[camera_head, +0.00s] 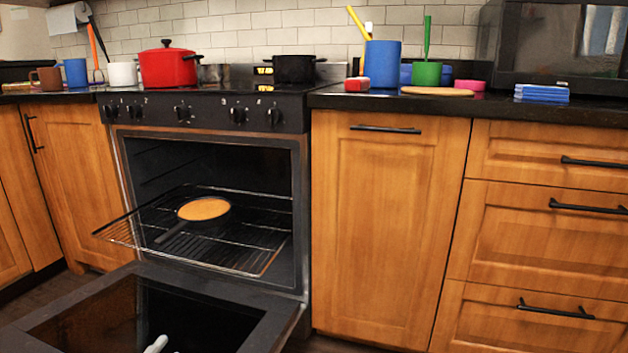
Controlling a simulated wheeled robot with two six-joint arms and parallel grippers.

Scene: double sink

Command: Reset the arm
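Neither gripper can be made out in the head view. A small pale piece shows at the bottom edge, over the oven door; too little of it shows to tell what it is. The oven (215,165) stands open with its door (150,310) folded down. A wire rack (255,235) is slid partly out of it. Nothing is seen touching the pan or rack.
The lowered door and jutting rack take up the space before the oven. A red pot (168,66) and a black pot (294,69) stand on the stove. The right counter holds a blue container (382,64), a green cup (427,74) and a microwave (560,45). Cabinets and drawers (545,235) are shut.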

